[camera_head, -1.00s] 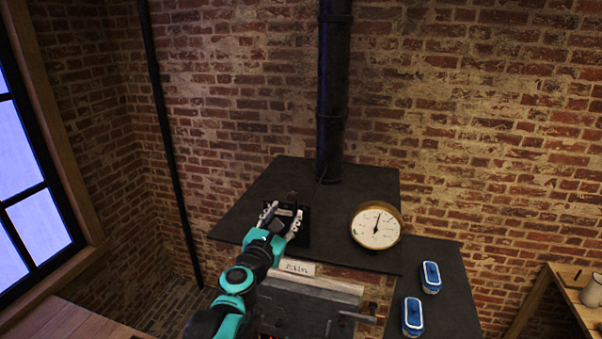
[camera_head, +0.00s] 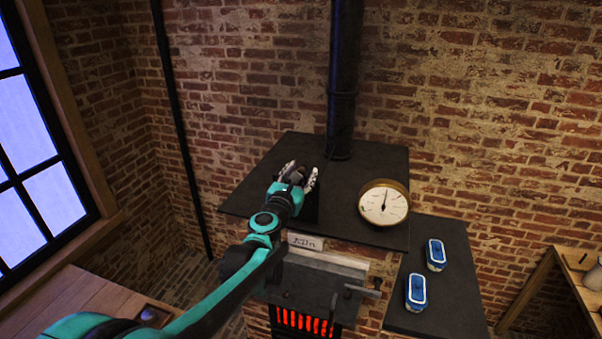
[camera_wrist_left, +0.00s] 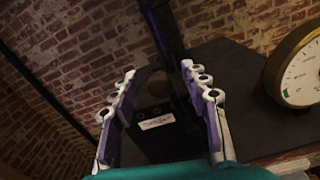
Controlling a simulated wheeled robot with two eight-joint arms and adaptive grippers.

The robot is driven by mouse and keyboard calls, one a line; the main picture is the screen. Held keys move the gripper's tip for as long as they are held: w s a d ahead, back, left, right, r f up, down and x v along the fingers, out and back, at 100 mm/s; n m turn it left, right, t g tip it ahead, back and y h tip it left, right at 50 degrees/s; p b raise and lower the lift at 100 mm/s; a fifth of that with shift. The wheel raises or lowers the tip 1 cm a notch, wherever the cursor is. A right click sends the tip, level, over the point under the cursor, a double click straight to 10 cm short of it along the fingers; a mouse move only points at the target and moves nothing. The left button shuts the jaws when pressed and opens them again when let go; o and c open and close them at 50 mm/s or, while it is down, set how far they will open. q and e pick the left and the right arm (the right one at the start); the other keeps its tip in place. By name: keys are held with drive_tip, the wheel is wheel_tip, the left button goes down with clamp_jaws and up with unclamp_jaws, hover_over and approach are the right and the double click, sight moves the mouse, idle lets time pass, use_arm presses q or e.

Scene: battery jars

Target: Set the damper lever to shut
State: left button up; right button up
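The damper lever's dark brown round knob (camera_wrist_left: 157,83) shows between my left fingers in the left wrist view, with a gap on each side. Its black base plate (camera_wrist_left: 145,146) carries a pale label (camera_wrist_left: 157,122), too blurred to read. In the head view the knob (camera_head: 301,171) is mostly hidden by my left gripper (camera_head: 301,173), which is over the furnace's dark top (camera_head: 260,180). My left gripper (camera_wrist_left: 158,70) is open, its fingers on either side of the knob. Which way the lever is set is hard to tell. My right gripper is not in view.
A brass-rimmed dial gauge (camera_head: 384,203) stands right of the lever. A black flue pipe (camera_head: 343,90) rises behind. The furnace grate (camera_head: 304,321) glows red below.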

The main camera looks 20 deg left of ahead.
use_arm(q)
clamp_jaws()
drive_tip(key=shift+a, duration=0.15)
drive_tip(key=a+f+n+b, duration=1.1)
drive_tip(key=f+n+b, duration=0.1)
drive_tip(key=n, duration=0.5)
drive_tip(key=shift+w+a+f, duration=0.15)
drive_tip(key=shift+w+f, duration=0.05)
drive_tip(key=shift+f, duration=0.25)
idle(0.3)
